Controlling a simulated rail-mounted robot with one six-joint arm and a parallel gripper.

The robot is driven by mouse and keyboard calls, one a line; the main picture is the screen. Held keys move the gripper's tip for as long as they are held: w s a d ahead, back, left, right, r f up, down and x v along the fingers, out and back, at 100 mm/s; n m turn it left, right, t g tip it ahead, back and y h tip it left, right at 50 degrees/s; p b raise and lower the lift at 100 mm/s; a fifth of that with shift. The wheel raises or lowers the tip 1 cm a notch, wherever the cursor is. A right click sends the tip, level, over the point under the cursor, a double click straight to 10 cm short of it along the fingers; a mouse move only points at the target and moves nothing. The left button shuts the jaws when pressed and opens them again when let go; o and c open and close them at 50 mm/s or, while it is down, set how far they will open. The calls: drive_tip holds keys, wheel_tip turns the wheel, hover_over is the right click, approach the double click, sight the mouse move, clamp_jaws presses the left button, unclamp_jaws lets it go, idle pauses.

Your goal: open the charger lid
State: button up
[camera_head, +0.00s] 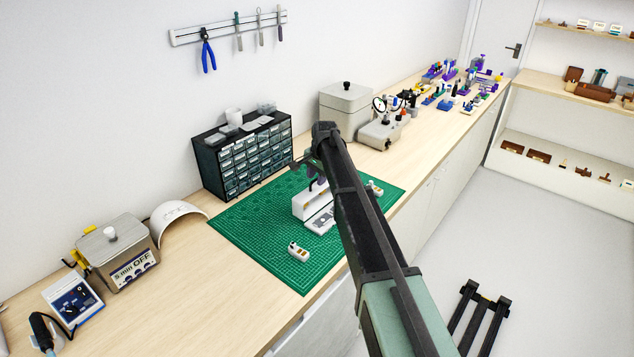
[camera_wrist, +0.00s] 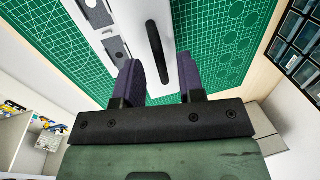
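The white charger (camera_head: 307,206) sits on the green mat, with a pale front panel (camera_head: 321,222) beside its raised white body. In the wrist view its white top (camera_wrist: 181,40) carries a dark bar handle (camera_wrist: 159,52), and grey recessed panels (camera_wrist: 97,12) show to the left. I cannot tell the lid's exact angle. My gripper (camera_wrist: 162,80) is open, with one purple-dark finger on each side of the handle's line and gaps to both. In the head view my gripper (camera_head: 318,184) is over the charger, partly hidden by my arm.
A small white case with coloured parts (camera_head: 298,252) lies on the mat's front part, and another (camera_head: 375,188) near its right corner. A drawer cabinet (camera_head: 243,158) stands behind the mat (camera_head: 262,247). Bare mat lies left of the charger.

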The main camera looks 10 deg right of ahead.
sight(319, 188)
drive_tip(key=shift+c, duration=0.3)
clamp_jaws()
drive_tip(key=shift+w+a+f, duration=0.15)
drive_tip(key=shift+w+a, duration=0.25)
drive_tip(key=shift+w, duration=0.1)
drive_tip(key=shift+o, duration=0.3)
unclamp_jaws()
wheel_tip(319, 188, up, 11)
drive_tip(key=s+d+p, duration=0.1)
drive_tip(key=p, duration=0.9)
drive_tip(key=shift+s, duration=0.3)
drive_tip(key=shift+d+f, duration=0.1)
drive_tip(key=shift+f, duration=0.05)
